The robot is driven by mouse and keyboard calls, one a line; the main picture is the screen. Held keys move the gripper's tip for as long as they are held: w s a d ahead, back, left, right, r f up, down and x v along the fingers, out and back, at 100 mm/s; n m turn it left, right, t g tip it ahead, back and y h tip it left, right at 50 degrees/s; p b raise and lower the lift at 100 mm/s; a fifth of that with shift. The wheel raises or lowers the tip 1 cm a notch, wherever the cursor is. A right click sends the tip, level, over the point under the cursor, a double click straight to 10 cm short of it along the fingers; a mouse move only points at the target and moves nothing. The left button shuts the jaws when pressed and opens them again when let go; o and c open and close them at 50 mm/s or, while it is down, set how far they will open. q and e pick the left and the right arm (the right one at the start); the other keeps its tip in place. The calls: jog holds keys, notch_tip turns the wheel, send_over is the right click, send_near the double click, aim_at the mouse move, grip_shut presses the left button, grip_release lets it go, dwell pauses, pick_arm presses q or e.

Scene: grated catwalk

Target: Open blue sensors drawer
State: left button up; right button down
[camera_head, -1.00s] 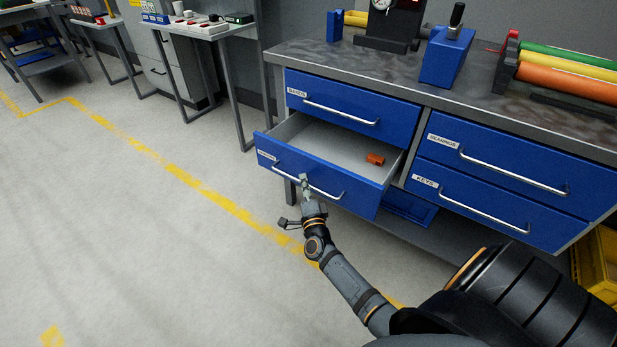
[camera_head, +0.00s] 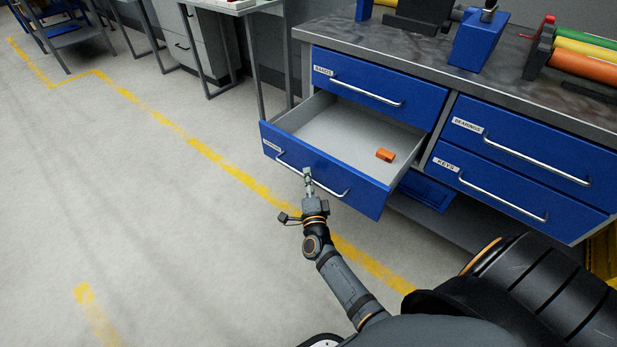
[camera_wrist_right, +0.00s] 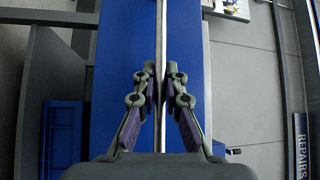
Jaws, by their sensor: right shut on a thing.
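The blue sensors drawer (camera_head: 330,184) is the lower left drawer of the workbench and stands pulled out, its grey inside showing. Its label is too small to read clearly. An orange block (camera_head: 385,155) lies inside, toward the right. My right gripper (camera_head: 308,175) is shut on the drawer's silver bar handle (camera_head: 332,189), near its middle. In the right wrist view the fingers (camera_wrist_right: 160,95) close on both sides of the handle (camera_wrist_right: 161,40), in front of the blue drawer front (camera_wrist_right: 119,60). My left gripper is not in view.
The bands drawer (camera_head: 370,90) above, the bearings drawer (camera_head: 520,150) and the keys drawer (camera_head: 490,190) are closed. A blue device (camera_head: 476,42) and coloured rolls (camera_head: 580,62) stand on the worktop (camera_head: 400,48). The floor (camera_head: 150,230) at left is clear.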

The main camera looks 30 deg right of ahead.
jog(key=c, duration=1.4)
grip_release()
jog(key=v, duration=0.7)
jog(key=shift+s, duration=0.25)
jog(key=shift+a, duration=0.1)
